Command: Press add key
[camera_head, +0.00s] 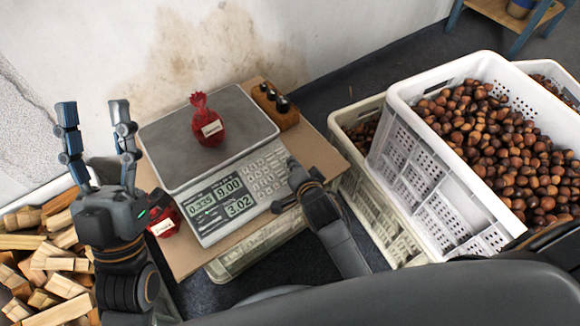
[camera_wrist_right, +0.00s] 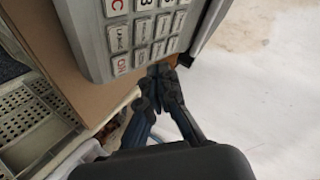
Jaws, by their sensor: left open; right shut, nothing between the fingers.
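A grey scale (camera_head: 215,208) stands on a wooden board, with a keypad (camera_head: 265,178) on its front right and a display (camera_head: 222,198) that seems to read 0.335, 9.00 and 3.02. The keypad also shows in the right wrist view (camera_wrist_right: 146,30). My right gripper (camera_head: 293,164) is shut and empty at the keypad's right edge; its fingertips (camera_wrist_right: 162,72) show just off the scale's edge in the wrist view. I cannot tell whether they touch it or which key is add. My left gripper (camera_head: 93,108) is open and empty, fingers up, left of the scale.
A tied red bag (camera_head: 207,128) stands on the scale plate. Another red bag (camera_head: 164,222) lies left of the scale, partly behind my left gripper. Dark-handled tools in a wooden block (camera_head: 275,106) stand behind right. A white crate of chestnuts (camera_head: 425,190) is right; wood pieces lie left.

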